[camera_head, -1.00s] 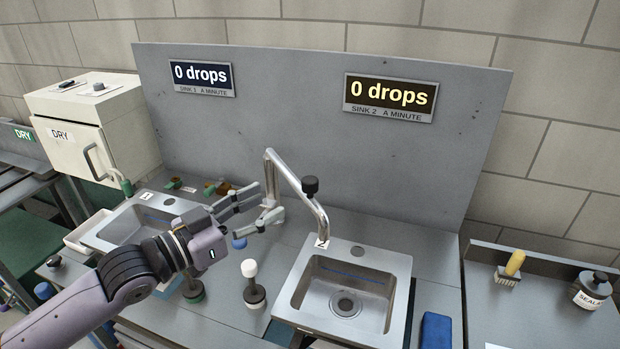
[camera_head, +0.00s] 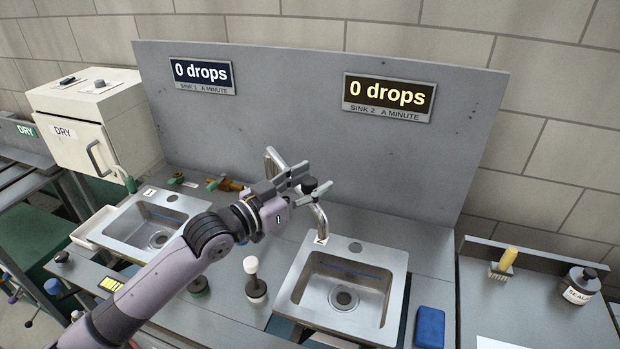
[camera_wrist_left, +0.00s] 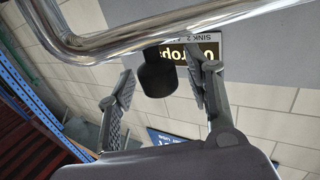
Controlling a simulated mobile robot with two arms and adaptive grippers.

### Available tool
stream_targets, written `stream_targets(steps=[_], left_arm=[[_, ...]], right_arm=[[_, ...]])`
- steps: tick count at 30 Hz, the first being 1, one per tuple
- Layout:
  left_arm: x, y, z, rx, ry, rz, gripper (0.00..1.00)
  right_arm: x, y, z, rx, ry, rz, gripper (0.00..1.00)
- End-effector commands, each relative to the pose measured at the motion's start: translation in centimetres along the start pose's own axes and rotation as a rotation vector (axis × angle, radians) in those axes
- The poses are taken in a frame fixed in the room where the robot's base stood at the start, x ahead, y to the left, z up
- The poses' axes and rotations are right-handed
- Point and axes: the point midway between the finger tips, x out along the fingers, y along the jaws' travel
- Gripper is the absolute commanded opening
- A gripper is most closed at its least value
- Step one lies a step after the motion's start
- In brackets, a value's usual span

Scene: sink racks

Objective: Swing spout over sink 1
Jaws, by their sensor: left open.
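The bent chrome spout (camera_head: 316,216) stands between the two sinks and reaches right, with its outlet at the back edge of sink 2 (camera_head: 397,300). It carries a black knob (camera_head: 309,184). Sink 1 (camera_head: 148,226), labelled 1, is at the left, with no spout over it. My left gripper (camera_head: 315,176) is open at the knob. In the left wrist view the knob (camera_wrist_left: 157,76) hangs below the chrome pipe (camera_wrist_left: 165,38), between the spread fingers, with gaps visible at both sides. My right gripper is out of view.
A grey back panel (camera_head: 290,100) stands behind the spout, with two signs reading 0 drops. A white-topped plunger-like item (camera_head: 252,267) stands between the sinks. A blue block (camera_head: 429,327) lies right of sink 2. A white DRY cabinet (camera_head: 85,125) stands at the left.

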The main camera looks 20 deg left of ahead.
Motion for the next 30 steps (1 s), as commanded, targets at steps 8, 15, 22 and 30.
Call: stream_targets(steps=[8,15,22,30], left_arm=[[0.10,0.01,0.03,0.000,0.000,0.000,0.46],[0.08,0.00,0.02,0.000,0.000,0.000,0.30],[0.07,0.01,0.02,-0.001,0.000,0.000,0.15],[0.07,0.01,0.03,-0.001,0.000,0.000,0.00]], right_arm=[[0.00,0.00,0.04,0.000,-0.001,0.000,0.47],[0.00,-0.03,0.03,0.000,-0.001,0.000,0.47],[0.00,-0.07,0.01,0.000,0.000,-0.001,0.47],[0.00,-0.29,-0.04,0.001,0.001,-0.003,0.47]])
